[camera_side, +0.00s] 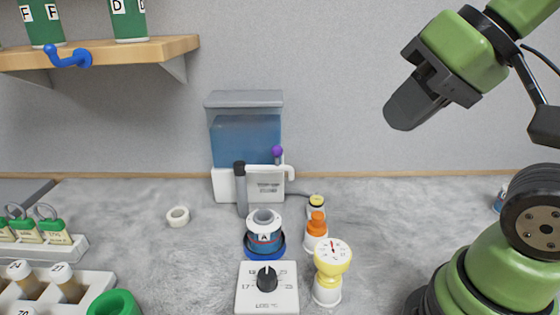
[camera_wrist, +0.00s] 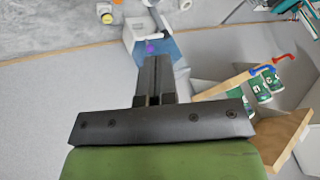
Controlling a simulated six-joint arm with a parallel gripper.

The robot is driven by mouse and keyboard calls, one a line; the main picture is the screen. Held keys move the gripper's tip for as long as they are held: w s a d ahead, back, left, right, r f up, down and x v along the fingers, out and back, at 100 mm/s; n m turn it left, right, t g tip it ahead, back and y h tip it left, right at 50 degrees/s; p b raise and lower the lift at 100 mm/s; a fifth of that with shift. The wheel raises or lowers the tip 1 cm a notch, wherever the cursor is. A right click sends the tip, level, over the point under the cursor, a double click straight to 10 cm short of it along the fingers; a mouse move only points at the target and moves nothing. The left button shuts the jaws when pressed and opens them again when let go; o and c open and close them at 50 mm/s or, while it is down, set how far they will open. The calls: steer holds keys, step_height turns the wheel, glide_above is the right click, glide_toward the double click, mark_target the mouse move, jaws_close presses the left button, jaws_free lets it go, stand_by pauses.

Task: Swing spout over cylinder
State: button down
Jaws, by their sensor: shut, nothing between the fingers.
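A dispenser (camera_side: 247,130) with a clear tank of blue liquid stands against the back wall. Its white spout (camera_side: 262,169) runs along the front to the right, its end bent down, with a purple knob (camera_side: 277,151) above. A cylinder marked A (camera_side: 265,240), with a white top, stands on a dark blue base in front of the dispenser; the spout end is right of and behind it. My gripper (camera_side: 403,108) is shut and empty, high to the right, well apart from the spout. In the wrist view, the purple knob (camera_wrist: 150,47) shows beyond my fingertips (camera_wrist: 155,62).
A shelf (camera_side: 110,52) with a blue hook is upper left.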

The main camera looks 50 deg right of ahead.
steer(key=w+d+r+n+g+y, duration=0.1)
steer(key=w+d+n+g, duration=0.15)
steer(key=w, duration=0.55)
steer(key=w+d+r+n+g, duration=0.1)
steer(key=w+d+n+g, duration=0.2)
steer(key=w, duration=0.5)
steer(key=w+d+f+n+y, duration=0.2)
steer(key=w+d+f, duration=0.2)
steer(key=d+f, duration=0.2)
steer(key=w+d+f+n+y, duration=0.2)
steer(key=w+d+f+n, duration=0.1)
steer(key=d+f, duration=0.3)
step_height(320, 180, down, 3)
steer(key=shift+w+d+r, duration=0.15)
steer(key=shift+w+r, duration=0.05)
steer(key=shift+w, duration=0.3)
steer(key=x, duration=1)
steer(key=shift+s+r, duration=0.1)
steer(key=shift+s, duration=0.05)
